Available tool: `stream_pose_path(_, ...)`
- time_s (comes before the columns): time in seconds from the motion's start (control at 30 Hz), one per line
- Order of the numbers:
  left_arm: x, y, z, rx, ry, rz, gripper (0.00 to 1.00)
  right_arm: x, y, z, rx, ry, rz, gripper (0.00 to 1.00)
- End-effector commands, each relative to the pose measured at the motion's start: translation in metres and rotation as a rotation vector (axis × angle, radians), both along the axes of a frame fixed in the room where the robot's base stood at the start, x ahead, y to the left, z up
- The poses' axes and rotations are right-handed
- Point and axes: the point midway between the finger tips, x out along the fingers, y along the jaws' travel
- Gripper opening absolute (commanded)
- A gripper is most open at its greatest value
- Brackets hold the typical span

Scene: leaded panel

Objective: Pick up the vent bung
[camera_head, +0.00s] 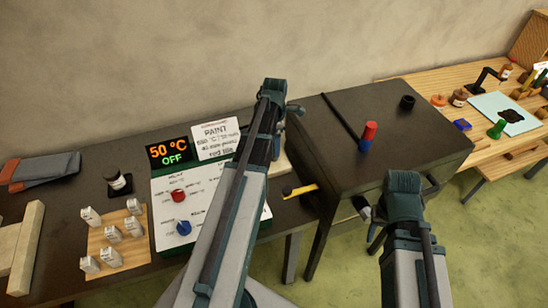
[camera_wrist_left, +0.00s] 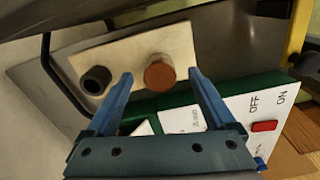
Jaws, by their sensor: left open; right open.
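In the left wrist view, a round terracotta-brown plug (camera_wrist_left: 160,75), which looks like the vent bung, stands on a cream board (camera_wrist_left: 118,50). A black cylinder (camera_wrist_left: 96,80) stands on the same board, to its left. The open fingers of my left gripper (camera_wrist_left: 162,78) appear on either side of the plug, with nothing held; I cannot tell the remaining distance. In the head view my left arm hides the plug, and only a sliver of the board (camera_head: 281,163) shows. My right gripper (camera_head: 371,220) is open in front of the dark kiln (camera_head: 420,135), partly hidden by its wrist.
A red-and-blue piece (camera_head: 368,137) and a black ring (camera_head: 407,102) are on the kiln top. A green-edged control panel (camera_head: 165,215) lies left of my left arm. A wooden board with several pale blocks (camera_head: 120,250) is further left. A yellow-tipped lever (camera_head: 303,190) sticks out beside the kiln.

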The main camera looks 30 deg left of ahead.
Motion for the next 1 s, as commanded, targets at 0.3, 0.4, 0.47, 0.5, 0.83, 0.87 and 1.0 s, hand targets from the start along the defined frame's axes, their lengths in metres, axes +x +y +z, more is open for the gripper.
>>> stream_pose_path(0.3, -0.001, 0.002, -0.031, 0.000, 0.000, 0.000, 0.89, 0.000, 0.000, -0.031, 0.000, 0.000, -0.001, 0.50)
stream_pose_path(0.4, -0.001, 0.002, -0.029, 0.000, 0.000, 0.000, 0.89, 0.000, 0.000, -0.029, 0.000, 0.000, 0.000, 0.50)
stream_pose_path(0.47, -0.001, 0.002, -0.029, 0.000, 0.000, 0.000, 0.89, 0.000, 0.000, -0.029, 0.000, 0.000, 0.000, 0.50)
stream_pose_path(0.5, -0.001, 0.002, -0.029, 0.000, 0.000, 0.000, 0.85, 0.000, 0.000, -0.029, 0.000, 0.000, 0.000, 0.50)
stream_pose_path(0.83, -0.001, 0.002, -0.029, 0.000, 0.000, 0.000, 0.26, 0.000, 0.000, -0.029, 0.000, 0.000, 0.000, 0.50)
stream_pose_path(0.87, -0.001, 0.002, -0.029, 0.000, 0.000, 0.000, 0.20, 0.000, 0.000, -0.029, 0.000, 0.000, 0.000, 0.50)
stream_pose_path(1.0, -0.001, 0.002, -0.029, 0.000, 0.000, 0.000, 0.00, 0.000, 0.000, -0.029, 0.000, 0.000, 0.000, 0.50)
